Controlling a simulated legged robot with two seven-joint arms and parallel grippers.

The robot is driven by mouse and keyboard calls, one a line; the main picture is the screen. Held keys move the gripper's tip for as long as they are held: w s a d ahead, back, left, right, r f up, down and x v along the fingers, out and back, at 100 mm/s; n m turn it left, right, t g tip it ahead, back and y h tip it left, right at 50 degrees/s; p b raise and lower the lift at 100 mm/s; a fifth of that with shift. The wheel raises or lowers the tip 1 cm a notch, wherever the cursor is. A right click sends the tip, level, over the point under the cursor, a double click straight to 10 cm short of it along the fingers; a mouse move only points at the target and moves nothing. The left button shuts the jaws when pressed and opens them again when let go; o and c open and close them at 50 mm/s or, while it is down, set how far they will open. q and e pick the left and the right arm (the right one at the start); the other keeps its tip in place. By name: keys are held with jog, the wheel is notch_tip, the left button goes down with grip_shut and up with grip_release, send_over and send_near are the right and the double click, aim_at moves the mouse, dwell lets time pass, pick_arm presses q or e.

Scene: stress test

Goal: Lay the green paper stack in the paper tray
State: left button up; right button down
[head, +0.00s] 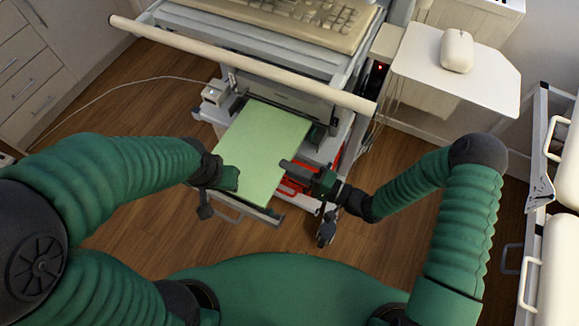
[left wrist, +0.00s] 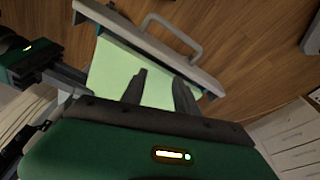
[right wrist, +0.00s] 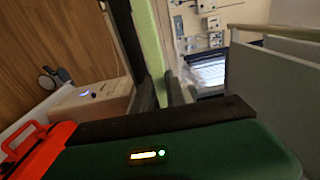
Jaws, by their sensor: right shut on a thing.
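The green paper stack (head: 262,145) lies flat over the pulled-out paper tray (head: 262,212), whose front edge and handle also show in the left wrist view (left wrist: 150,42). I cannot tell whether the stack rests on the tray floor or is held just above it. My right gripper (head: 287,165) is shut on the stack's right edge; in the right wrist view the stack (right wrist: 150,40) shows as a thin green strip between the fingers. My left gripper (head: 232,178) is at the stack's left edge. In the left wrist view its fingers (left wrist: 160,85) stand apart, with green paper (left wrist: 110,65) beyond them.
The tray is on a cart with a pale push bar (head: 240,62) and a keyboard (head: 310,18) above. A red object (head: 296,186) sits low, right of the tray. A mouse (head: 457,50) lies on a side shelf (head: 430,78).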

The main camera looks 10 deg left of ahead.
dwell(0.3)
